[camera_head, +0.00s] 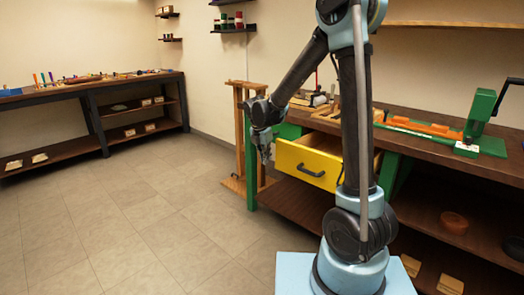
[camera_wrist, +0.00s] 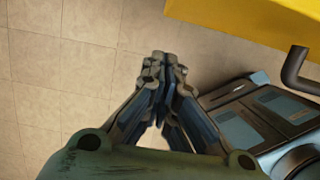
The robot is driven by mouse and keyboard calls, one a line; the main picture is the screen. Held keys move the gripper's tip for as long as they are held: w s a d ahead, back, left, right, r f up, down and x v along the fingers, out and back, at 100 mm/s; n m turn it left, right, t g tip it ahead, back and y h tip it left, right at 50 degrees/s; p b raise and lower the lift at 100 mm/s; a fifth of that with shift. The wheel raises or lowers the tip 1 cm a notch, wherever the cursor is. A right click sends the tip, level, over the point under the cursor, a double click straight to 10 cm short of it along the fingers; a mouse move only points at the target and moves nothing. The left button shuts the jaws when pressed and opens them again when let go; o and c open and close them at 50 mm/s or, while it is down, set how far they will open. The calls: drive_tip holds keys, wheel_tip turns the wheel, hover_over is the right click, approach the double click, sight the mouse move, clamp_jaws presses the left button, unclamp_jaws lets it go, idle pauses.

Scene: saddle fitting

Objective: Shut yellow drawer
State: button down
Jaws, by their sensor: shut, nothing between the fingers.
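The yellow drawer (camera_head: 308,165) is pulled out from under the workbench at the centre of the head view. Its front carries a dark handle (camera_head: 311,171). The drawer's inside shows partly; my arm hides its right part. In the wrist view the yellow drawer (camera_wrist: 250,22) fills the top right, with the dark handle (camera_wrist: 296,70) at the right edge. My gripper (camera_head: 265,155) points down to the left of the drawer front, apart from it. In the wrist view my gripper (camera_wrist: 162,62) has its fingertips together with nothing between them, over bare floor.
The workbench (camera_head: 420,138) has a green leg (camera_head: 251,165) beside the drawer. A green press (camera_head: 480,115) stands on it at the right. A wooden stand (camera_head: 240,130) is behind my gripper. A long bench (camera_head: 90,85) is at the far left. The tiled floor (camera_head: 130,220) is clear.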

drive_tip(key=shift+w+d, duration=0.65)
drive_tip(key=shift+w, duration=0.15)
drive_tip(key=shift+w+d, duration=0.6)
drive_tip(key=shift+w, duration=0.2)
